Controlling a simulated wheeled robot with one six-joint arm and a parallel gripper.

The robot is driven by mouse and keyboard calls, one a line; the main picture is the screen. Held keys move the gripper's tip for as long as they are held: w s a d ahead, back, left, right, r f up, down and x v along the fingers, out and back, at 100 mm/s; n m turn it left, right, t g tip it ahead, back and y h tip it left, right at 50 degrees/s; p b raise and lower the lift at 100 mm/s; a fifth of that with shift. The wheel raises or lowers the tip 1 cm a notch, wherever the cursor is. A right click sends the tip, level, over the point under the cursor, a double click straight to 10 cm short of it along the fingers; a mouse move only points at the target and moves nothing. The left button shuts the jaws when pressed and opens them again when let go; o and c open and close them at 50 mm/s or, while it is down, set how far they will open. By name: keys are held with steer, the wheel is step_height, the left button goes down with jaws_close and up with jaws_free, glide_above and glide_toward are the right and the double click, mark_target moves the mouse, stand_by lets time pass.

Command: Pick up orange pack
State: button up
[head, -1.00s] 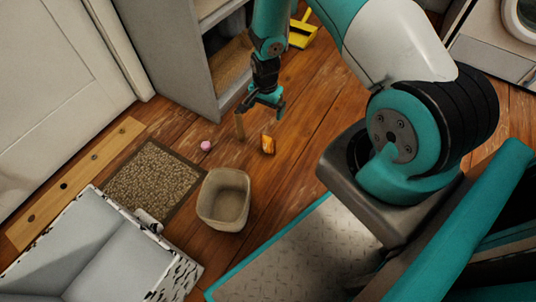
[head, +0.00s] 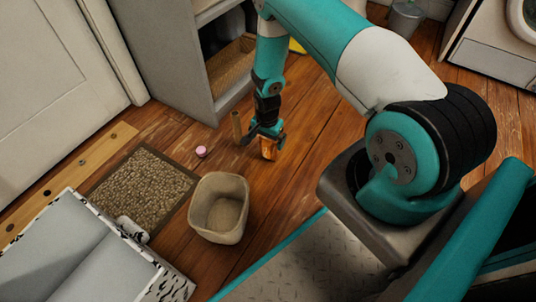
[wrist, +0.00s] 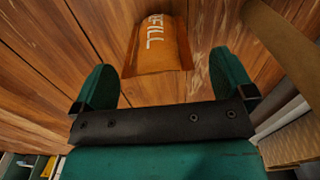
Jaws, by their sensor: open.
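I cannot tell whether a finger touches the pack.
A pink round item (head: 201,151), a beige bin (head: 219,208) and a woven mat (head: 144,191) are further left. A grey cabinet (head: 203,88) stands behind. Floor to the right is clear.

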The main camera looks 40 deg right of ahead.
step_height(320, 180, down, 4)
steer(key=shift+s+r+b, duration=0.15)
steer(key=shift+r+b, duration=0.05)
steer(key=shift+b, duration=0.8)
steer(key=shift+r, duration=0.1)
steer(key=c, duration=1.1)
steer(key=shift+r, duration=0.15)
